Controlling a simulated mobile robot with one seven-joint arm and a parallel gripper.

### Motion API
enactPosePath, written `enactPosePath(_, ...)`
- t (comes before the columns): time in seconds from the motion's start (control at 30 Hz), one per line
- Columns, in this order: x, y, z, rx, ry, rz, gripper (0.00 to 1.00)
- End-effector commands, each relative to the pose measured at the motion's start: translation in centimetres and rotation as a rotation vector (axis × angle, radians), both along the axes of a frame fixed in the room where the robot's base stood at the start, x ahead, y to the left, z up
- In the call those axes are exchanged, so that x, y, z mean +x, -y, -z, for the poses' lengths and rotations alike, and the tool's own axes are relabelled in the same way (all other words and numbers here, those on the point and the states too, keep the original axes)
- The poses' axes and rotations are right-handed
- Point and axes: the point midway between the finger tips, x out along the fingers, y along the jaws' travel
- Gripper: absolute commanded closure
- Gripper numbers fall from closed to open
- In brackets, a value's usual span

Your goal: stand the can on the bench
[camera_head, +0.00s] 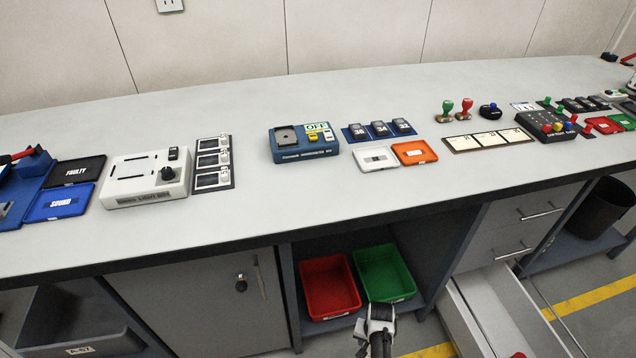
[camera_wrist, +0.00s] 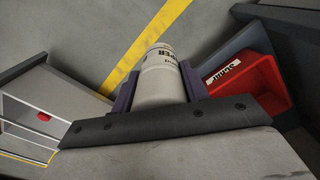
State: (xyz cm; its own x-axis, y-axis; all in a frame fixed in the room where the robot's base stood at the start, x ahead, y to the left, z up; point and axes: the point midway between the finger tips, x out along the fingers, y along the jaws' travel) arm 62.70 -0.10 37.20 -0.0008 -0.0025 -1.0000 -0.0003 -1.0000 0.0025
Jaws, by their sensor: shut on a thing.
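The can (camera_wrist: 163,88) is pale with dark lettering, of which only part is readable. In the wrist view it sits between the two dark purple fingers of my gripper (camera_wrist: 158,70), which is shut on it. Its near end is hidden behind the dark gripper bar. In the head view my gripper (camera_head: 379,322) is low at the bottom edge, in front of the bench and below its top; the can is hard to make out there. The bench (camera_head: 270,205) has a long pale grey top with a dark front edge.
Bare bench top lies along the front. Behind it stand a grey device (camera_head: 146,190), a blue device (camera_head: 303,151), and orange (camera_head: 414,153) and white (camera_head: 376,166) trays. Red (camera_head: 330,300) and green (camera_head: 385,285) bins sit below. An open drawer (camera_head: 480,305) juts out at right.

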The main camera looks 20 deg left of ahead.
Motion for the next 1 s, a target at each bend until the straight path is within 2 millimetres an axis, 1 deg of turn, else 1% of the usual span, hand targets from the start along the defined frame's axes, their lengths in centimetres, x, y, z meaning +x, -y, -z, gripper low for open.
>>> enactPosePath(0.03, 0.0, 0.0, -2.0, 0.000, 0.000, 0.000, 0.83)
enactPosePath(0.2, 0.0, -0.1, -4.9, 0.001, 0.001, 0.000, 0.83)
enactPosePath(0.23, -0.3, -0.2, -3.5, 0.009, 0.003, 0.009, 0.83)
enactPosePath(0.43, -0.7, -0.1, -2.7, 0.012, 0.026, 0.021, 0.83)
enactPosePath(0.67, -0.8, -0.1, -2.5, 0.006, 0.032, 0.028, 0.83)
enactPosePath(1.0, -0.3, -0.1, -3.2, 0.001, 0.013, 0.015, 0.83)
